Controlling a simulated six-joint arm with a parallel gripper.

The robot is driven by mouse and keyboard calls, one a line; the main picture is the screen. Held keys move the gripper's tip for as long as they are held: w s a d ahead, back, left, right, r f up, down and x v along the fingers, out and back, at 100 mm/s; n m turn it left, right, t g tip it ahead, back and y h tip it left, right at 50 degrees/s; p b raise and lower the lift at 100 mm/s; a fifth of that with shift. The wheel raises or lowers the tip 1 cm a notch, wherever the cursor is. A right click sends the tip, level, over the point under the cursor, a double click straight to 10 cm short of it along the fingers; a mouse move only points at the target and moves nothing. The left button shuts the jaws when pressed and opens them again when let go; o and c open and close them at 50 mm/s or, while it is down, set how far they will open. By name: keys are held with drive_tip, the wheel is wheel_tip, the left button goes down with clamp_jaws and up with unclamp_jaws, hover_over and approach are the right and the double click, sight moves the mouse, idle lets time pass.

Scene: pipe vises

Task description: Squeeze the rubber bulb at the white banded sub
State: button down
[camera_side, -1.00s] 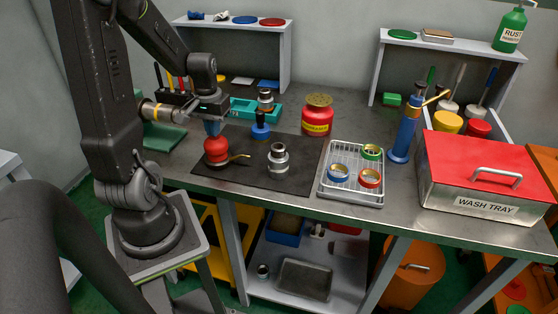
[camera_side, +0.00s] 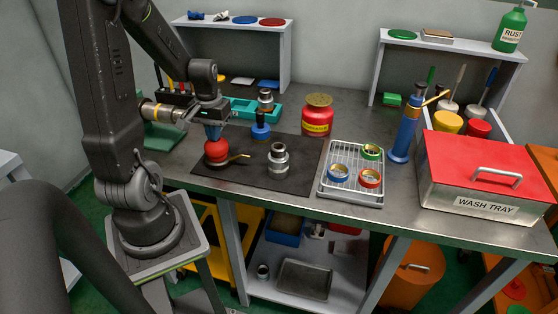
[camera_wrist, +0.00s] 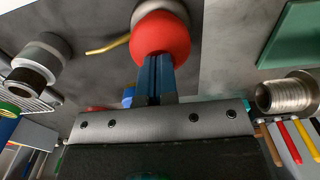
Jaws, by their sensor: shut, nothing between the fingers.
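The round red rubber bulb (camera_side: 217,153) sits on a dark mat at the left of the bench. A thin brass spout (camera_side: 241,156) points right from it, towards a silver-grey stepped metal fitting (camera_side: 278,159). I cannot make out a clear white band on that fitting. My gripper (camera_side: 214,139) points down over the bulb, its blue fingers shut together with nothing between them. In the wrist view the fingertips (camera_wrist: 155,58) meet the edge of the red bulb (camera_wrist: 160,36) and seem to touch its top. The fitting also shows in the wrist view (camera_wrist: 42,60).
A wire tray (camera_side: 325,188) with coloured rings stands right of the mat. A red jar (camera_side: 317,115), a blue-based post (camera_side: 260,127) and a teal tray (camera_side: 240,106) stand behind. The red-lidded wash tray (camera_side: 450,200) is far right. The front of the mat is clear.

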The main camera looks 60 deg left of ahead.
drive_tip(key=shift+r, duration=1.5)
drive_tip(key=shift+f, duration=0.35)
drive_tip(key=shift+f, duration=1.4)
drive_tip(key=shift+r, duration=1.75)
wheel_tip(320, 180, up, 6)
